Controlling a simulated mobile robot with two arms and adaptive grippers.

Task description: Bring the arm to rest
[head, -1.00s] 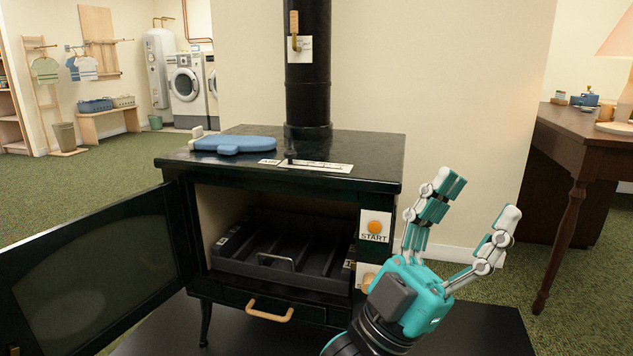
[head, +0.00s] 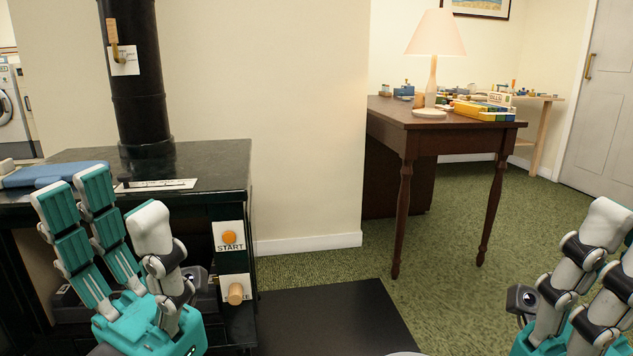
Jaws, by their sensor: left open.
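My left gripper (head: 115,203) is open and empty at the lower left, fingers pointing up. In the picture it overlaps the front of the black stove (head: 212,162); I cannot tell the gap between them. My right gripper (head: 612,232) is at the lower right edge, partly cut off, fingers also pointing up. I see nothing held in its visible part, and its opening is unclear.
The stove has an orange START button (head: 229,237), a wooden knob (head: 235,293) and a blue item (head: 48,173) on top. A dark wooden table (head: 395,117) with a lamp (head: 433,62) stands right of the wall. Green carpet between table and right gripper is clear.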

